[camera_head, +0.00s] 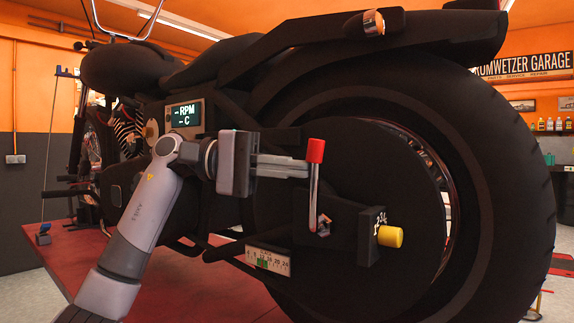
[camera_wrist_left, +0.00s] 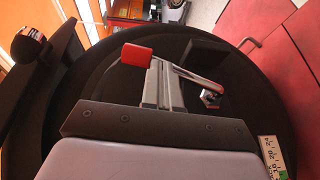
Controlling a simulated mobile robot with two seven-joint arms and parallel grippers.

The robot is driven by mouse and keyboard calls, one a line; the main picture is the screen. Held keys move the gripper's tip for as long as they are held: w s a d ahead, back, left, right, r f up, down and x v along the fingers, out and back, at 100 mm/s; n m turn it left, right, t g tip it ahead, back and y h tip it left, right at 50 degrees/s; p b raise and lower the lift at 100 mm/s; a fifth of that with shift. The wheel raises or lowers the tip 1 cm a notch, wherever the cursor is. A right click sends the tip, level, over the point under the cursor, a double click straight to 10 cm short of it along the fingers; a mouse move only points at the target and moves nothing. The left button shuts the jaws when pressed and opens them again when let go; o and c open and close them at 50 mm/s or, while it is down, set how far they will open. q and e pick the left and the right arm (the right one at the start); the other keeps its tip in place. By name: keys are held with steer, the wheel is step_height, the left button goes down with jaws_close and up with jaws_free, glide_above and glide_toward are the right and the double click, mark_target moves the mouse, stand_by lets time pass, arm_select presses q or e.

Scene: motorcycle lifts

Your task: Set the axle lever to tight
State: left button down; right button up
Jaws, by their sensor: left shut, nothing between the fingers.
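The axle lever (camera_head: 314,195) is a metal rod with a red cap (camera_head: 315,151), on the dark hub of the motorcycle's rear wheel. In the head view it stands nearly upright, cap at the top, with its pivot (camera_head: 323,224) below. My left gripper (camera_head: 308,168) comes in from the left. Its fingers are shut and empty, and their tips are at the lever just under the red cap. In the left wrist view the red cap (camera_wrist_left: 137,54) is just beyond the fingertips (camera_wrist_left: 156,66); whether they touch the lever I cannot tell. My right gripper is not in view.
A black block with a yellow knob (camera_head: 390,237) sits right of the lever. A white scale with a green mark (camera_head: 268,261) is below. An RPM display (camera_head: 185,115) is on the frame. The large rear tire (camera_head: 510,170) fills the right side.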

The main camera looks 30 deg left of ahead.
mark_target(315, 166)
arm_select(q)
steer(key=d+y+p, duration=0.1)
steer(key=p, duration=0.1)
steer(key=d+m+y+p, duration=0.1)
steer(key=d+y+p, duration=0.2)
steer(key=p, duration=0.1)
steer(key=shift+s+d+r+m+y+p, duration=0.25)
steer(key=shift+s+m+y+p, duration=0.05)
steer(key=shift+s+y, duration=0.1)
steer(key=d+f+y, duration=0.1)
steer(key=d+f, duration=0.1)
steer(key=d+f+m+y, duration=0.1)
steer(key=d+f+y, duration=0.1)
steer(key=d+f+y+p, duration=0.1)
steer(key=d+f, duration=0.1)
steer(key=shift+s+d+f+y, duration=0.3)
steer(key=shift+s, duration=0.1)
steer(key=shift+f, duration=0.35)
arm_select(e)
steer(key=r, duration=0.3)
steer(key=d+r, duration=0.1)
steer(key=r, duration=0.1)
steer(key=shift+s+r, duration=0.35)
